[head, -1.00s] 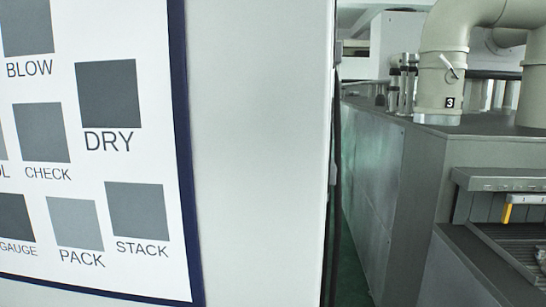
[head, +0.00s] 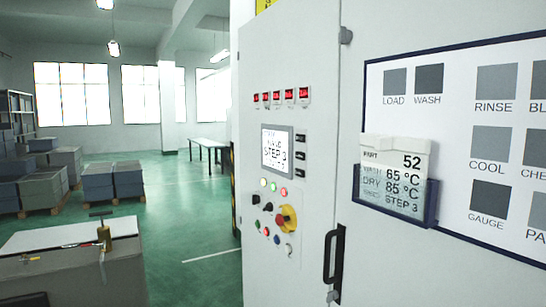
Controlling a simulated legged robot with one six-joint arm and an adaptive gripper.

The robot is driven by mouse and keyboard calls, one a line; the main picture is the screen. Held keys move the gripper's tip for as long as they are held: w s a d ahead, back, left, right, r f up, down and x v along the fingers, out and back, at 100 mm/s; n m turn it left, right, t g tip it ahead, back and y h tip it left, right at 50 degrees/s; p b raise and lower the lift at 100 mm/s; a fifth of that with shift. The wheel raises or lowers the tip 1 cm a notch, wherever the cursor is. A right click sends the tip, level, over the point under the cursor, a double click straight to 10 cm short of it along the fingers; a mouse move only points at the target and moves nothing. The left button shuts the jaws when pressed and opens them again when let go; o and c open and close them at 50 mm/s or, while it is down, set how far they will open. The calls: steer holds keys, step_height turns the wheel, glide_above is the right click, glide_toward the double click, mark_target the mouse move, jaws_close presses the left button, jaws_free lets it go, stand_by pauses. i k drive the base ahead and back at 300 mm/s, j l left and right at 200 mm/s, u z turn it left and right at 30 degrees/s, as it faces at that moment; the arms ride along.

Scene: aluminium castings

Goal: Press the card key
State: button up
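The white control cabinet (head: 270,60) fills the middle. Its lit screen (head: 276,150) reads "STEP 3", with other lines too blurred to read. Several small dark keys (head: 300,156) with tiny light labels sit in a column just right of the screen; I cannot tell which is the card key. A white card (head: 408,160) in a dark blue holder (head: 433,203) hangs right of the cabinet door. It reads "PART 52", 65 °C, "DRY" 85 °C and "STEP 3". My gripper is not in view.
Below the screen are coloured buttons and a red-yellow knob (head: 288,218). Red-lit switches (head: 290,96) sit above. A black door handle (head: 333,258) stands out lower right. A picture board (head: 490,100) is at right. A bench (head: 70,240) is at left; open green floor lies behind.

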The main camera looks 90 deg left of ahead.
mark_target(299, 172)
steer(key=u, duration=2.9)
